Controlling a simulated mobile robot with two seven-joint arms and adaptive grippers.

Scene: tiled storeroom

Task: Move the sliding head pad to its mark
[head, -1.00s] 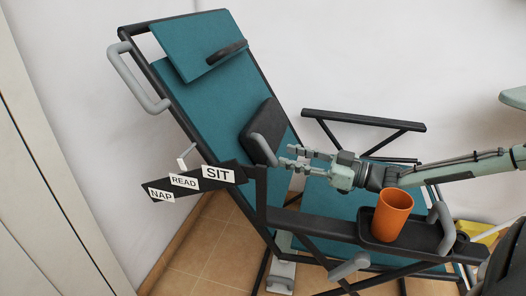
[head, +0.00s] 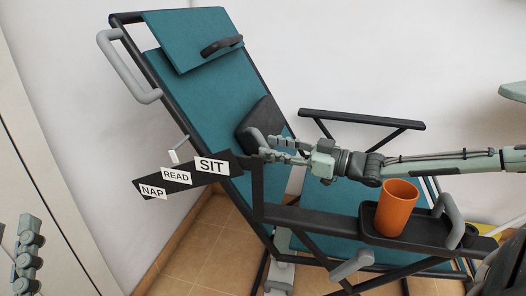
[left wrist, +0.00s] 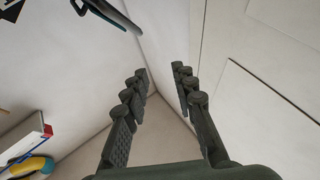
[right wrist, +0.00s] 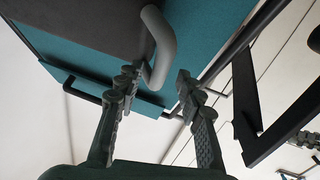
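A teal head pad (head: 190,35) lies at the top of the reclined teal chair back (head: 200,95), with a black handle (head: 221,45) on it. Lower on the backrest sits a dark grey pad (head: 265,118) with a grey handle. My right gripper (head: 268,148) is open at this lower pad. In the right wrist view its fingers stand apart on either side of the lower end of the grey handle (right wrist: 162,45); contact is unclear. My left gripper (head: 28,232) is partly in view at lower left. In the left wrist view (left wrist: 160,85) it is open and empty. I cannot make out the pad's mark.
A side plate bears labels SIT (head: 211,166), READ and NAP, with a small lever above. An orange cup (head: 397,207) stands in a black tray (head: 440,236) on the near armrest. The far armrest (head: 360,119) lies behind my right arm. White walls stand close behind.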

